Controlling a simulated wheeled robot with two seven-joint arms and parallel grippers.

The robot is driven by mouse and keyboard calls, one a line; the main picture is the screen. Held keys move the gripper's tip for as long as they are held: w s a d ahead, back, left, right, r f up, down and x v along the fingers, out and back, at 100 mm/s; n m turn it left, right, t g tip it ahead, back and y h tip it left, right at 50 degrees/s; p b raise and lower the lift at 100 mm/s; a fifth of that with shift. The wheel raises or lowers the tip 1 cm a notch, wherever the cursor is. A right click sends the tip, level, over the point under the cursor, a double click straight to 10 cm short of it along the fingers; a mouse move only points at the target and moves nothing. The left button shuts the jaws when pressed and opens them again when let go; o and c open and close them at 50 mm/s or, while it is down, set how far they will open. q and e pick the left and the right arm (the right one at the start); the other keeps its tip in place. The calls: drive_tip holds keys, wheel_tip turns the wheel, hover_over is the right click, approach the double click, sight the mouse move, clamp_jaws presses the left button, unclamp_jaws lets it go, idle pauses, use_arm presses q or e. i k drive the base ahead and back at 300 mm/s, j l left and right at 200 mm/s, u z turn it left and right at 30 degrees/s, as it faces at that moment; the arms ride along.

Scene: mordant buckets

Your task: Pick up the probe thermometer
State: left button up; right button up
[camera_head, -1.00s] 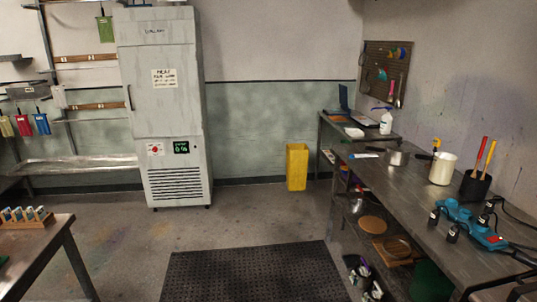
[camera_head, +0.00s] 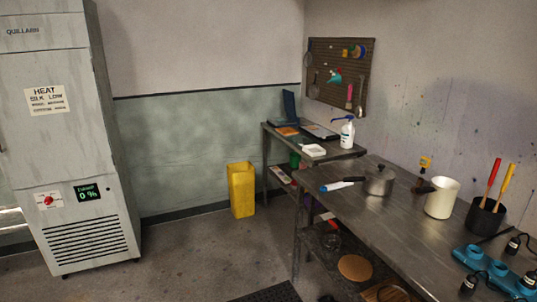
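Two things on the steel workbench (camera_head: 400,222) could be the probe thermometer, and both are too small to tell for sure. One is a small yellow-orange item with dark parts (camera_head: 425,162), standing upright just left of and behind the white bucket (camera_head: 442,198). The other is a slim white and blue item (camera_head: 343,184), lying flat left of the metal pot (camera_head: 379,180). Neither of my grippers is in view.
A black holder (camera_head: 485,217) with red and yellow handles and a blue rack (camera_head: 490,268) with dark bottles stand at the bench's right. A yellow bin (camera_head: 241,190) and a grey cabinet (camera_head: 60,130) stand left. A black mat (camera_head: 272,293) lies on the open floor.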

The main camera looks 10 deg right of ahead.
sight(425, 162)
drive_tip(key=i+z, duration=0.3)
drive_tip(key=z, duration=0.15)
drive_tip(key=i+j+z, duration=0.1)
drive_tip(key=i+z, duration=0.35)
drive_tip(key=i+j+z, duration=0.15)
drive_tip(key=z, duration=0.25)
drive_tip(key=i+j+z, duration=0.25)
drive_tip(key=j+z, duration=0.2)
drive_tip(key=i+j+z, duration=0.2)
drive_tip(key=z, duration=0.25)
drive_tip(key=j, duration=0.1)
